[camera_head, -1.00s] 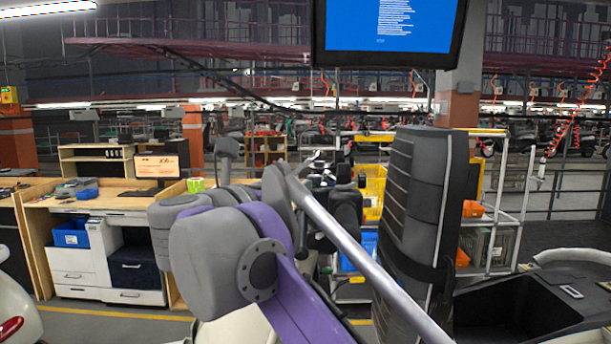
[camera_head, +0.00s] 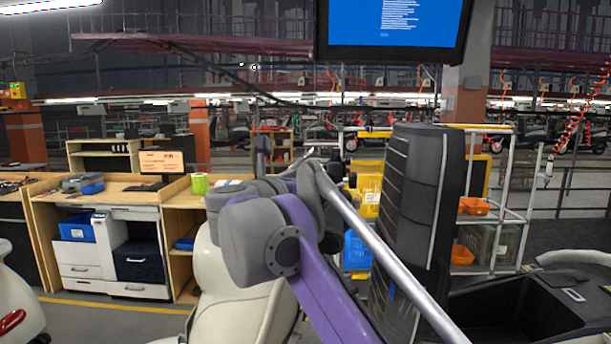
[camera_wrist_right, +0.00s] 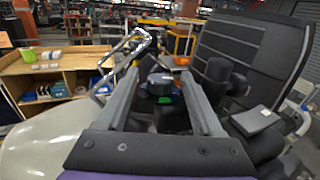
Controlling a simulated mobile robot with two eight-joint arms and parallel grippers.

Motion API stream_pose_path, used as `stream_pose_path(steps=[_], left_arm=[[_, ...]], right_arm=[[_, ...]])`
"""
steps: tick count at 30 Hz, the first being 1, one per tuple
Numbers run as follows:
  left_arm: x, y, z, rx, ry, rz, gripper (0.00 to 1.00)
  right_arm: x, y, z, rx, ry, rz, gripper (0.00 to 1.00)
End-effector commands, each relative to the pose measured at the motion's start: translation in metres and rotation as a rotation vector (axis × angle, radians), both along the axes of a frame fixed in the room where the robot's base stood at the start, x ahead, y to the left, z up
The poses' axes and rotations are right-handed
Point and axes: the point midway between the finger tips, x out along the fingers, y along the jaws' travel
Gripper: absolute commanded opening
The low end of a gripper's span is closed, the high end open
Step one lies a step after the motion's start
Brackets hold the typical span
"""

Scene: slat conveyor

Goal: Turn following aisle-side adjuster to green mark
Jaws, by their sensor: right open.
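In the right wrist view, a dark round knob (camera_wrist_right: 160,82), likely the adjuster, shows between and beyond the fingers of my right gripper (camera_wrist_right: 162,76). A green patch (camera_wrist_right: 165,100) shows just below its top. The gripper is open, one finger to each side of the knob; I cannot tell whether they touch it. In the head view, my purple and grey right arm (camera_head: 312,285) reaches over a cream scooter body (camera_head: 235,285), and hides the knob and most of the gripper. My left gripper is not in view.
A raised black ribbed seat-like panel (camera_head: 410,200) stands right of my arm. A silver bar (camera_head: 385,240) crosses in front of it. A bent chrome rail (camera_wrist_right: 105,85) is left of the fingers. A wooden desk (camera_head: 120,190) stands back left, a white rack (camera_head: 515,200) back right.

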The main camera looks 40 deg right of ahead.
Motion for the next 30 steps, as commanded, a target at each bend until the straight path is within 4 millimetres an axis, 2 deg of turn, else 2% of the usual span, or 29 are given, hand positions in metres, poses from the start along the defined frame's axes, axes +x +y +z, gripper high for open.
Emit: stream_pose_path(steps=[4,13,24,30], left_arm=[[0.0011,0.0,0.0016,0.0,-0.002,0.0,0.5],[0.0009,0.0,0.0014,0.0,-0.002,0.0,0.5],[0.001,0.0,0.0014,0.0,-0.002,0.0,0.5],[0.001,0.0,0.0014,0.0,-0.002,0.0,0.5]], right_arm=[[0.0047,-0.0097,0.0003,0.0,0.0,-0.001,0.68],[0.006,-0.011,-0.0004,0.0,0.0,0.001,0.68],[0.0058,-0.0107,-0.0003,0.0,0.0,0.001,0.01],[0.0059,-0.0107,-0.0003,0.0,0.0,-0.001,0.0]])
